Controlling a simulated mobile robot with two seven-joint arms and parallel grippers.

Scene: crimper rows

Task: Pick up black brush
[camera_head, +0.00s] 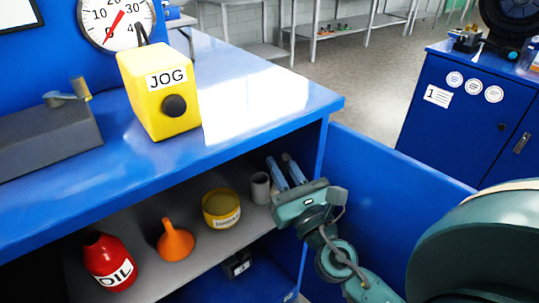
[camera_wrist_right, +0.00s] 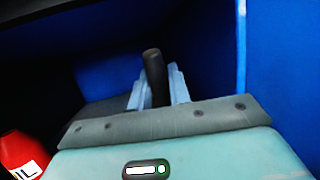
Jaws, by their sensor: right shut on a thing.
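My right gripper (camera_head: 284,169) reaches into the open shelf of the blue cabinet from its right side. In the right wrist view, a dark upright rounded handle, which looks like the black brush (camera_wrist_right: 153,70), stands between the two pale blue fingers of the gripper (camera_wrist_right: 158,90). The fingers are shut on it. The lower part of the brush is hidden behind the gripper body. In the head view I cannot make out the brush at the fingers. My left gripper is not in view.
On the grey shelf stand a grey cup (camera_head: 260,188) beside my fingers, a yellow tin (camera_head: 221,209), an orange funnel (camera_head: 176,241) and a red oil bottle (camera_head: 108,262). The blue cabinet top (camera_head: 235,85) is above; an open blue door (camera_head: 385,180) is at right.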

